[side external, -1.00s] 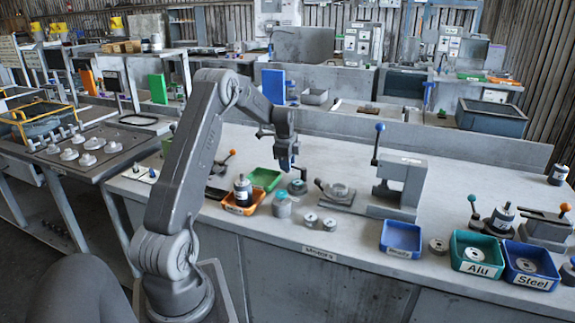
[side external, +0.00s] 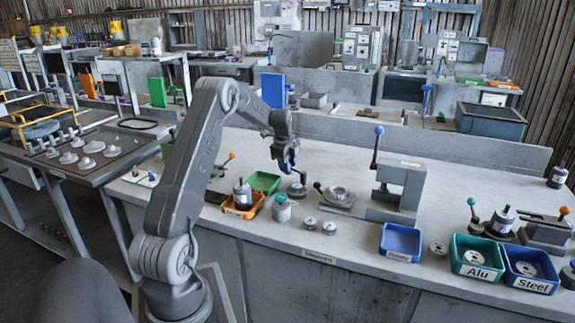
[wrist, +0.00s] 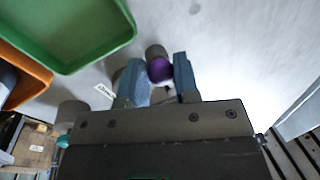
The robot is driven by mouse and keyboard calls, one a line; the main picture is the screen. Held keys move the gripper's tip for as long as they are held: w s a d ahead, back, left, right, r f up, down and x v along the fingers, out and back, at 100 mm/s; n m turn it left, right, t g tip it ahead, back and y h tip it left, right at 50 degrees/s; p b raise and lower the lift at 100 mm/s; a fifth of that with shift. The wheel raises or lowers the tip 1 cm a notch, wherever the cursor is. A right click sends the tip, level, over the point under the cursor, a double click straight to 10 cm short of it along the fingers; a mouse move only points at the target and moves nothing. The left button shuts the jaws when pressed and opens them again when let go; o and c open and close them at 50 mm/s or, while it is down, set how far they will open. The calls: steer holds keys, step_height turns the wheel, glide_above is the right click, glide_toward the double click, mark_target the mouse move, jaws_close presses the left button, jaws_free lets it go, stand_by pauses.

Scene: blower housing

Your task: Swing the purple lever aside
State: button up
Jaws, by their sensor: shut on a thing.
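The purple lever shows its round purple knob (wrist: 159,69) in the wrist view. The knob sits between the two blue fingers of my gripper (wrist: 158,78), which are shut on it. In the side view my gripper (side external: 287,168) points down over a small round grey fixture (side external: 297,190) on the bench. The purple knob cannot be made out clearly there. The lever's shaft and pivot are mostly hidden behind the knob and fingers in the wrist view.
A green tray (side external: 263,182) and an orange tray (side external: 242,211) with a bottle stand left of the gripper. A grey jar (side external: 281,210) is in front. A round-topped fixture (side external: 338,195) and a blue-knobbed press (side external: 400,185) stand to the right.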

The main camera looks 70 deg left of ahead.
steer(key=o, duration=0.9)
steer(key=shift+a, duration=0.1)
steer(key=r, duration=0.4)
steer(key=s+d+r, duration=0.1)
steer(key=r, duration=0.4)
steer(key=s+r, duration=0.1)
steer(key=r, duration=0.3)
steer(key=shift+d+r, duration=0.25)
steer(key=shift+r, duration=0.05)
